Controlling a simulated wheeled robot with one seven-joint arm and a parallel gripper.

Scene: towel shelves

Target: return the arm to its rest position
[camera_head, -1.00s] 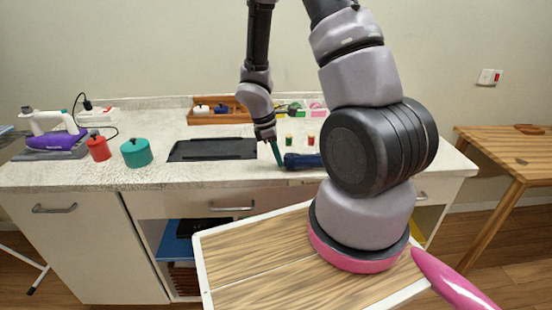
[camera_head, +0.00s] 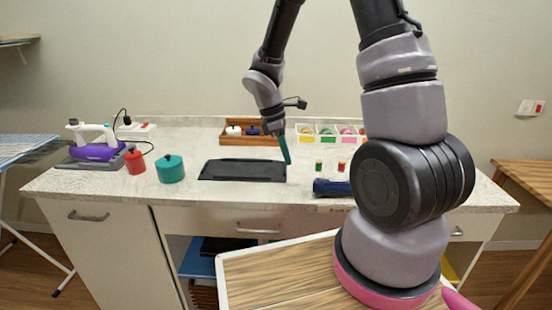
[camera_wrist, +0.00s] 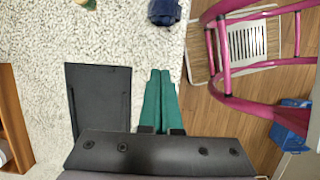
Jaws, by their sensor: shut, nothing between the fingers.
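My gripper (camera_head: 287,150) has teal fingers and hangs above the countertop, just at the right end of a flat black tray (camera_head: 242,171). In the wrist view the two teal fingers (camera_wrist: 160,90) lie side by side, closed together with nothing between them. The black tray (camera_wrist: 100,95) lies to their left in that view. My arm rises from the pink-ringed base at the lower right in the head view and arches out of the top of the picture.
A dark blue rolled item (camera_head: 331,188) lies right of the gripper, near two small spools (camera_head: 341,166). A wooden box (camera_head: 248,138) and a divided tray (camera_head: 330,140) stand behind.

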